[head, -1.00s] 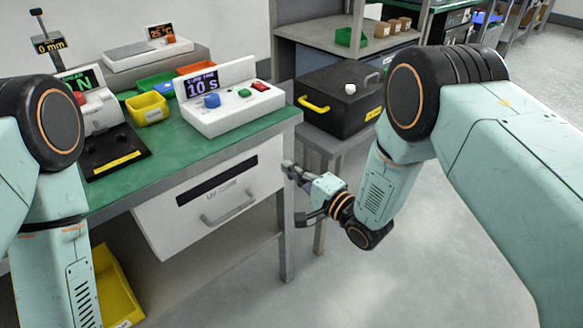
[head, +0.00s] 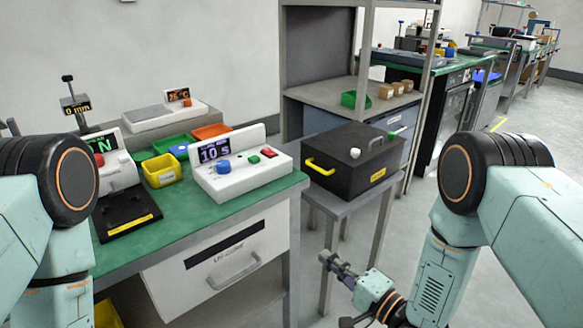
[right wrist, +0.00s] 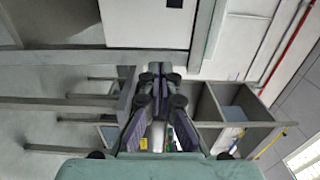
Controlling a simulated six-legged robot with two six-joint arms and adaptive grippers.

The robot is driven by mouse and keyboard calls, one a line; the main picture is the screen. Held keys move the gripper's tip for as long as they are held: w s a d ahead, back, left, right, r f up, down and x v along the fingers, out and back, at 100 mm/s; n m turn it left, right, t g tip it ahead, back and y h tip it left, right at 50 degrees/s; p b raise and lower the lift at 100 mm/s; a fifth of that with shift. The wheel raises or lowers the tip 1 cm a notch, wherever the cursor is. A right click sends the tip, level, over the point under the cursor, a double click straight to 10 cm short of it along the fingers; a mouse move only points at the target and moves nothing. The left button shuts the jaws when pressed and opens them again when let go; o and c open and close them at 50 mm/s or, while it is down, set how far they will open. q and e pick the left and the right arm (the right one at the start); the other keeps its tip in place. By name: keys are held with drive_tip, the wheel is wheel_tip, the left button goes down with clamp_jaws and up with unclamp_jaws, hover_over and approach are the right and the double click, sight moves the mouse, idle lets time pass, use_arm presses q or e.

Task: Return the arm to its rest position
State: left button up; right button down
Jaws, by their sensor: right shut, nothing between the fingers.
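My right gripper (head: 330,262) is shut and empty. In the head view it hangs low in front of the bench's right leg and the small side stand, clear of both. In the right wrist view its fingertips (right wrist: 160,68) meet, with table legs and shelving beyond. My left arm (head: 45,215) stands at the left edge of the head view; its gripper is outside the picture.
A green-topped bench (head: 190,222) holds a white timer unit (head: 240,178), yellow bin (head: 162,170) and black plate (head: 122,215). Under it is a white drawer (head: 215,275). A black box with a yellow handle (head: 350,165) sits on the side stand (head: 345,207). Floor at right is clear.

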drive_tip(key=s+d+f+n+g+h, duration=0.3)
drive_tip(key=s+f+n, duration=0.15)
drive_tip(key=f, duration=0.25)
drive_tip(key=s+d+f+n+g+h, duration=0.2)
drive_tip(key=s+f+n+g+h, duration=0.15)
drive_tip(key=s+f, duration=0.25)
drive_tip(key=s+d+n+g+h+p, duration=0.1)
drive_tip(key=s+g, duration=0.3)
drive_tip(key=s, duration=0.8)
drive_tip(key=s+d+n+g+h, duration=0.1)
drive_tip(key=s+d+g+h, duration=0.2)
drive_tip(key=s, duration=0.9)
drive_tip(key=shift+d+g+p, duration=0.35)
drive_tip(key=shift+d+g, duration=0.2)
drive_tip(key=shift+d, duration=0.15)
